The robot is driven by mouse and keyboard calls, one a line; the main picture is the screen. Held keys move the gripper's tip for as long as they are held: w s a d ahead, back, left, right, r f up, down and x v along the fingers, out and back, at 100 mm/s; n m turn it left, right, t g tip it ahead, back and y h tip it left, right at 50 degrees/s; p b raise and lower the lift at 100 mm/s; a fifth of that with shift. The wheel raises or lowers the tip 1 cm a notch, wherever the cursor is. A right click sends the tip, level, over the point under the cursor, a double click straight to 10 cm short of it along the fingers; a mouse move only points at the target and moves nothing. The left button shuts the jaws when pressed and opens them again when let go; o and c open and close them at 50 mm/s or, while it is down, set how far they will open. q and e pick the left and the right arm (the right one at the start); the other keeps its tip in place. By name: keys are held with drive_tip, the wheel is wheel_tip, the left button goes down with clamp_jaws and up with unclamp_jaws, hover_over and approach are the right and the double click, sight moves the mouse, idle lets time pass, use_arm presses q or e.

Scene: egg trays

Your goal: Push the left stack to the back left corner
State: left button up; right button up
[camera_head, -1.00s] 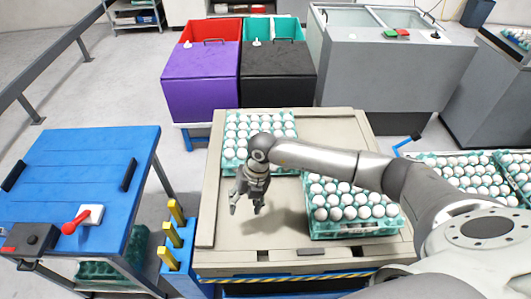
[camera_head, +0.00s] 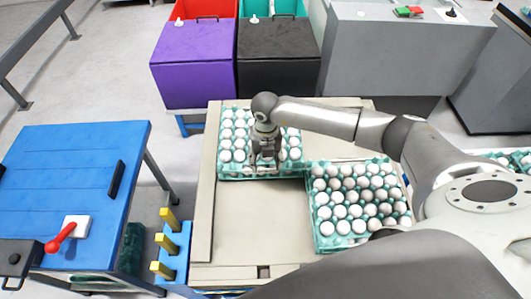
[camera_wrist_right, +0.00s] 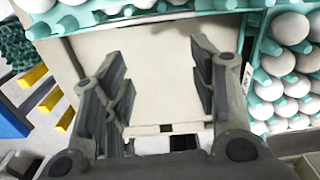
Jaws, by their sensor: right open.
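The left stack (camera_head: 236,175) is a teal egg tray full of white eggs at the back left of the beige table top (camera_head: 245,225). Its teal edge (camera_wrist_right: 110,18) also shows along the top of the right wrist view. My right gripper (camera_head: 264,165) points down at the front side of this stack, right of its middle; I cannot tell whether it touches. In the right wrist view its fingers (camera_wrist_right: 155,60) are apart, with nothing between them but bare table top beyond. My left gripper is not in view.
A second egg stack (camera_head: 345,244) stands to the front right, close to the left stack's front right corner; it also shows at the right of the wrist view (camera_wrist_right: 262,75). Yellow posts (camera_head: 168,220) and a blue table (camera_head: 65,180) lie to the left. The front left of the table top is clear.

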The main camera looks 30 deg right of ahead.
drive_tip(key=b, duration=0.3)
hover_over(266, 189)
wheel_tip(266, 189, down, 4)
wheel_tip(266, 189, down, 10)
drive_tip(key=b, duration=0.7)
drive_tip(key=shift+r+b, duration=0.2)
drive_tip(key=shift+b, duration=0.1)
drive_tip(key=shift+f+b, duration=0.35)
drive_tip(key=shift+f, duration=0.2)
drive_tip(key=shift+r, duration=0.1)
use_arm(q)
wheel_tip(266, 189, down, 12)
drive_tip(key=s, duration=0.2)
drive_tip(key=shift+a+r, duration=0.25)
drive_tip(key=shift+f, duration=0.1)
